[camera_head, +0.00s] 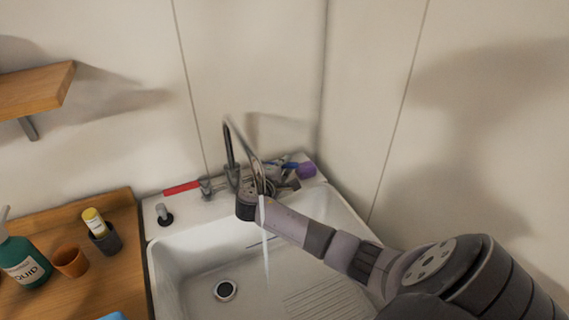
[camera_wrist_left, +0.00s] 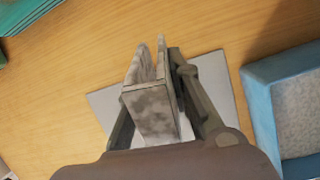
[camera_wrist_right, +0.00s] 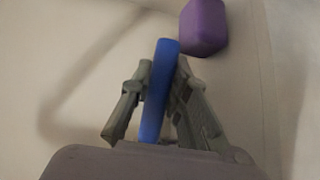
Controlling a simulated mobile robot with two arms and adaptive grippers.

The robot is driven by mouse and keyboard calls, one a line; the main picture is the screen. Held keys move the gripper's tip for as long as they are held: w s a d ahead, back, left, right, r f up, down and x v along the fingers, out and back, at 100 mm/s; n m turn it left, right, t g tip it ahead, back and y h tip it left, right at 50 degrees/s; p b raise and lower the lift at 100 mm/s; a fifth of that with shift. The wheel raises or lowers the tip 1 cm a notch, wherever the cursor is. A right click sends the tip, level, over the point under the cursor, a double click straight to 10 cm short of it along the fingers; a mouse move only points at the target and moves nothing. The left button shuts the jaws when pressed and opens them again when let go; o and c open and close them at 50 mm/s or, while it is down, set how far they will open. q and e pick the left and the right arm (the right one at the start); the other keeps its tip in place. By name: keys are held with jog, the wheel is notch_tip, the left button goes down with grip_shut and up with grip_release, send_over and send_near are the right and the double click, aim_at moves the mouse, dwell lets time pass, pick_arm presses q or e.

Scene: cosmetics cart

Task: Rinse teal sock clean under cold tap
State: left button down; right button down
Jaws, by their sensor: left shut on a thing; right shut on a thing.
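In the head view my right arm reaches across the sink (camera_head: 200,262) to the far side, behind the tap (camera_head: 232,150). The right gripper (camera_head: 284,176) is partly hidden there. In the right wrist view its fingers (camera_wrist_right: 160,100) are shut on the blue tap handle (camera_wrist_right: 162,75). A thin stream of water (camera_head: 266,245) falls into the sink. My left gripper (camera_wrist_left: 160,90) shows only in its wrist view, shut on a stiff-looking, mottled grey and white piece (camera_wrist_left: 152,108) above the wooden counter. I see no clearly teal sock.
A purple block (camera_wrist_right: 203,27) sits close beside the right fingers. The red tap handle (camera_head: 182,188) is on the left. A green bottle (camera_head: 22,262), an orange cup (camera_head: 70,261) and a dark cup (camera_head: 104,240) stand on the counter. A blue tray (camera_wrist_left: 262,105) lies right of my left gripper.

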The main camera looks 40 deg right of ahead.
jog(key=shift+s+a+f+m+g+h, duration=0.1)
jog(key=shift+s+a+m+g+h, duration=0.25)
jog(key=shift+m+g, duration=0.35)
jog(key=c, duration=1.5)
grip_release()
jog(key=shift+a, duration=0.1)
jog(key=v, duration=1.2)
jog(key=shift+w, duration=0.15)
